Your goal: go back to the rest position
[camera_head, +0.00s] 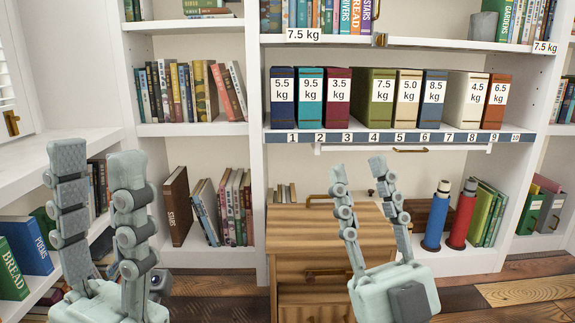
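My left gripper (97,160) stands at the lower left with its two fingers pointing up. They are spread apart with nothing between them. My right gripper (360,172) is at the lower middle, also with fingers up and apart. It is empty and appears in front of the wooden cabinet (300,232) and below the numbered shelf edge (345,137). Neither gripper appears to touch anything.
Weight-labelled binders, such as the green one (379,115), stand on the numbered shelf. A blue cylinder (436,220) and a red one (461,218) stand right of my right gripper. A side shelf (75,160) with books is close to my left gripper. Plank floor (525,290) shows at lower right.

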